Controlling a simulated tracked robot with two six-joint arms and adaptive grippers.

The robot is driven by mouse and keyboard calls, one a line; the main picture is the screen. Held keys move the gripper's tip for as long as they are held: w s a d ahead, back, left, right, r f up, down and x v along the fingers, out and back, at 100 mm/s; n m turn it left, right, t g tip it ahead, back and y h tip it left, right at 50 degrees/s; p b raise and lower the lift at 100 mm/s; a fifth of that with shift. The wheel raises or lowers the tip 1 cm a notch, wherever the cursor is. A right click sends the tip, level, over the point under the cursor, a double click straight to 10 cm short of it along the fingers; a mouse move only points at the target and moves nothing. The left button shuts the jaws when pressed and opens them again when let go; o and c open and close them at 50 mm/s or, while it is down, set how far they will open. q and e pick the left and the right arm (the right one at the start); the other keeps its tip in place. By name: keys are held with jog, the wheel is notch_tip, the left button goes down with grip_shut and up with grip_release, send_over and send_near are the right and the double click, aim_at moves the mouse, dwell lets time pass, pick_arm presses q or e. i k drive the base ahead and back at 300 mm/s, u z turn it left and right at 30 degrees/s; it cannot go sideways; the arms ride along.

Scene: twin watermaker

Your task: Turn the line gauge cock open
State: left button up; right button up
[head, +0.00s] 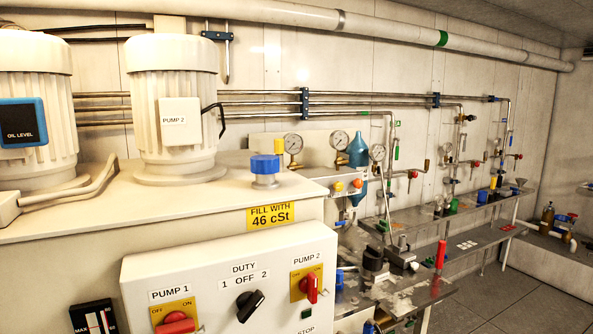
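Neither of my grippers shows in the head view. Three round white-faced gauges are on the pipework behind the cabinet: a left gauge (293,144), a middle gauge (340,140) and a right gauge (377,152). Below the middle gauge are a yellow knob (339,186) and an orange knob (357,183). A small red handle (413,174) sits on the pipework right of the right gauge, with a green handle (396,153) above it. I cannot tell which fitting is the line gauge cock, nor whether it is open or shut.
A white control panel (220,270) with pump switches fills the near foreground. Behind it, a tank top (110,205) carries two motors and a blue cap (265,163). A cluttered bench (425,292) with a red upright object (440,254) runs right. Floor (520,305) at lower right is clear.

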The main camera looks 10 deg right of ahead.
aim_at(294, 166)
jog(key=z, duration=0.7)
jog(key=i, duration=0.2)
jog(key=u, duration=3.15)
jog(key=i, duration=0.1)
jog(key=u, duration=0.55)
jog(key=k, duration=2.35)
jog(key=u, duration=2.1)
jog(key=i, duration=0.1)
jog(key=z, duration=3.5)
jog(key=i, duration=0.6)
jog(key=z, duration=0.1)
